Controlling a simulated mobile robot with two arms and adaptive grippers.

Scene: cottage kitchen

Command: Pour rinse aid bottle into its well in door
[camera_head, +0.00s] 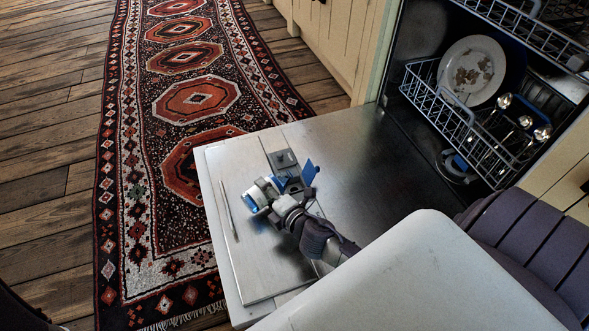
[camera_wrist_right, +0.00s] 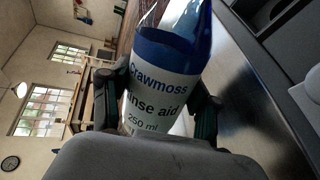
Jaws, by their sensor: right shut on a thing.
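My right gripper (camera_head: 275,191) is shut on the rinse aid bottle (camera_head: 258,195) just above the open dishwasher door. In the right wrist view the bottle (camera_wrist_right: 160,88) is white and blue, labelled "Crawmoss rinse aid 250 ml", between the two fingers (camera_wrist_right: 155,105). It looks tilted in the head view. The door (camera_head: 335,150) lies folded down flat. A grey dispenser panel (camera_head: 284,159) is set in it, with a small blue flap (camera_head: 310,172) standing up beside the bottle. The gripper and bottle hide the well, and I cannot tell where the bottle's mouth is relative to it. My left gripper is not in view.
The dishwasher's lower rack (camera_head: 440,107) holds a plate (camera_head: 472,70) and several spoons. A patterned rug (camera_head: 125,220) covers the wooden floor to the left.

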